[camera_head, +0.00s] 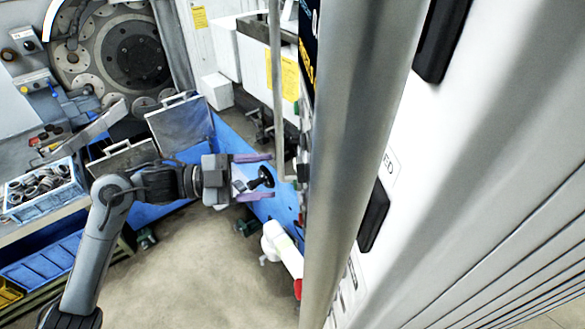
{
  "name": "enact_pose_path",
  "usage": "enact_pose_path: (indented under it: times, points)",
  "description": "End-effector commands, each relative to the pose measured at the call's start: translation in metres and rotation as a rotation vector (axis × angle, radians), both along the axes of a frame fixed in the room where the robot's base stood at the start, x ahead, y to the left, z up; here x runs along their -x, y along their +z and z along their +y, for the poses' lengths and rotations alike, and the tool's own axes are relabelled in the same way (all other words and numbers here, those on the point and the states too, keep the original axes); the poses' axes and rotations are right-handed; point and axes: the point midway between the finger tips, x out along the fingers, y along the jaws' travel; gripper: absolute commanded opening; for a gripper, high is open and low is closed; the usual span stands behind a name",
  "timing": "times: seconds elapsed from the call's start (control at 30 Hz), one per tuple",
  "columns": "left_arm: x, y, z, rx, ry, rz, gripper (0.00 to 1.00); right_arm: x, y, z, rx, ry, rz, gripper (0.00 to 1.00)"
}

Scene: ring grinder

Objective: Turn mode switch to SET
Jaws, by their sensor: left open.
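My left gripper (268,177) is open, with its two purple fingers pointing right toward the steep edge of the machine's panel. A small black part shows between the fingertips; I cannot tell whether it is the mode switch or whether the fingers touch it. The panel's front is seen nearly edge-on behind a thick grey metal post (362,150), so the switch, its labels and its setting cannot be read. My right gripper is not in view.
A blue crate (45,203) of metal rings stands on the bench at left. A round grinding disc (132,55) is at the back left. A white part with a red end (282,249) lies below the gripper. Floor (195,275) is clear at the lower middle.

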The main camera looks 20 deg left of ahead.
Motion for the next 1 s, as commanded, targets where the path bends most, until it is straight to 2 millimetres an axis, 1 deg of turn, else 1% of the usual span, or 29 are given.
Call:
enact_pose_path:
  times: [0.03, 0.2, 0.4, 0.6, 0.87, 1.0]
  points:
    - [-0.003, 0.004, -0.009, 0.004, -0.003, 0.000, 0.66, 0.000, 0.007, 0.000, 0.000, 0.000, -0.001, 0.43]
    - [-0.016, 0.004, -0.032, 0.004, -0.003, 0.001, 0.66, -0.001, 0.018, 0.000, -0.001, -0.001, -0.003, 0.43]
    - [-0.026, 0.002, -0.051, 0.002, -0.001, 0.000, 0.66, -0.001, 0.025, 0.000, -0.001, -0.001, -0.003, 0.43]
    - [-0.030, 0.000, -0.058, 0.001, -0.001, 0.000, 0.66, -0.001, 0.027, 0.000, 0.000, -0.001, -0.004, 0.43]
    - [-0.030, 0.000, -0.058, 0.000, 0.000, 0.000, 0.66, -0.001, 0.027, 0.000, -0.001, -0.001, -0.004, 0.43]
    - [-0.030, 0.000, -0.058, 0.000, 0.000, 0.000, 0.45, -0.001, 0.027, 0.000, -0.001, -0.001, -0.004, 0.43]
